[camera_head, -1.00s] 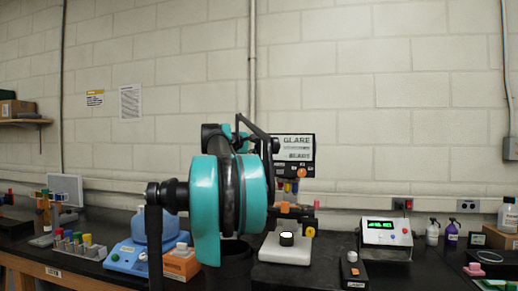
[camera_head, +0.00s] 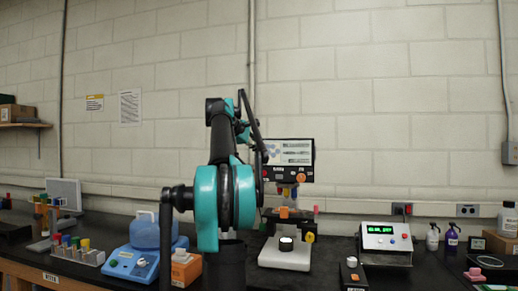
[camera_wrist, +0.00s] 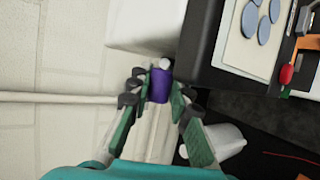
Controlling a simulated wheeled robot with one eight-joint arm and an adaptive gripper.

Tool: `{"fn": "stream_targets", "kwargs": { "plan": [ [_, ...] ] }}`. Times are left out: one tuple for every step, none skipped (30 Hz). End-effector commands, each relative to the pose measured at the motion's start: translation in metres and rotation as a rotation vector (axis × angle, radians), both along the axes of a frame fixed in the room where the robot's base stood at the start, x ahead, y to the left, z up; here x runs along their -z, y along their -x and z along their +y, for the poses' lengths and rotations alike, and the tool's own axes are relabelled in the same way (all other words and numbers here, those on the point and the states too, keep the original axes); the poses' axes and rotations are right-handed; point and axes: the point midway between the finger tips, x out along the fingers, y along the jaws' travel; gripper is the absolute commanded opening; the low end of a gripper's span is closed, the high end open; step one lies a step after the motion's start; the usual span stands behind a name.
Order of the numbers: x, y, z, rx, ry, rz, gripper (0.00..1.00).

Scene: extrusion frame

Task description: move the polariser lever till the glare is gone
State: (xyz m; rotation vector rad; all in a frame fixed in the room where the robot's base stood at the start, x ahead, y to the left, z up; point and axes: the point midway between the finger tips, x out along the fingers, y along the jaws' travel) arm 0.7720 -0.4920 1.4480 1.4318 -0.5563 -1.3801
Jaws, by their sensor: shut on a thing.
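In the wrist view, my gripper (camera_wrist: 158,98) is shut on a small purple piece (camera_wrist: 160,86) with a white ball at its end, which looks like the polariser lever's grip. It sits beside the dark housing of the display. In the head view, my arm hides the gripper and the lever. The display (camera_head: 290,152) above the white-based microscope (camera_head: 285,254) shows bluish discs and lines of text. In the wrist view, the display (camera_wrist: 245,38) shows clear blue-grey discs on a pale ground, and I see no glare patch on them.
A control box with a green readout (camera_head: 386,243) stands right of the microscope, and a small black box (camera_head: 353,273) lies in front of it. A blue device (camera_head: 135,262) and an orange box (camera_head: 186,268) stand to the left. The wall is close behind.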

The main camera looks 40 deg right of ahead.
Motion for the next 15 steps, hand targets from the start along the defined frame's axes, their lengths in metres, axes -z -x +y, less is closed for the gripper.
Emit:
{"fn": "stream_targets", "kwargs": {
  "plan": [
    [-0.0001,-0.0002,0.0004,-0.001,0.0,0.0,0.0],
    [-0.0001,-0.0002,0.0004,-0.001,0.001,-0.001,0.2],
    [-0.0001,-0.0002,0.0004,-0.001,0.001,-0.001,0.25],
    [-0.0001,-0.0002,0.0004,-0.001,0.001,-0.001,0.29],
    [-0.0001,-0.0002,0.0004,-0.001,0.001,-0.001,0.32],
    [-0.0001,-0.0002,0.0004,-0.001,0.001,-0.001,0.37],
    [-0.0001,-0.0001,0.0003,0.0,0.001,0.0,0.41],
    [-0.0001,-0.0001,0.0003,0.0,0.001,0.0,0.41],
    [-0.0001,-0.0001,0.0003,0.0,0.001,0.0,0.41],
    [-0.0001,-0.0001,0.0003,0.0,0.001,0.0,0.41],
    [-0.0001,0.0,0.0003,0.0,0.001,0.0,0.41],
    [-0.0001,0.0,0.0003,0.0,0.001,0.0,0.41],
    [-0.0001,0.0,0.0002,0.0,0.001,0.0,0.41],
    [-0.0001,0.0,0.0003,0.0,0.001,0.0,0.41],
    [-0.0002,0.0,0.0006,0.0,0.001,0.0,0.41]
  ]
}}
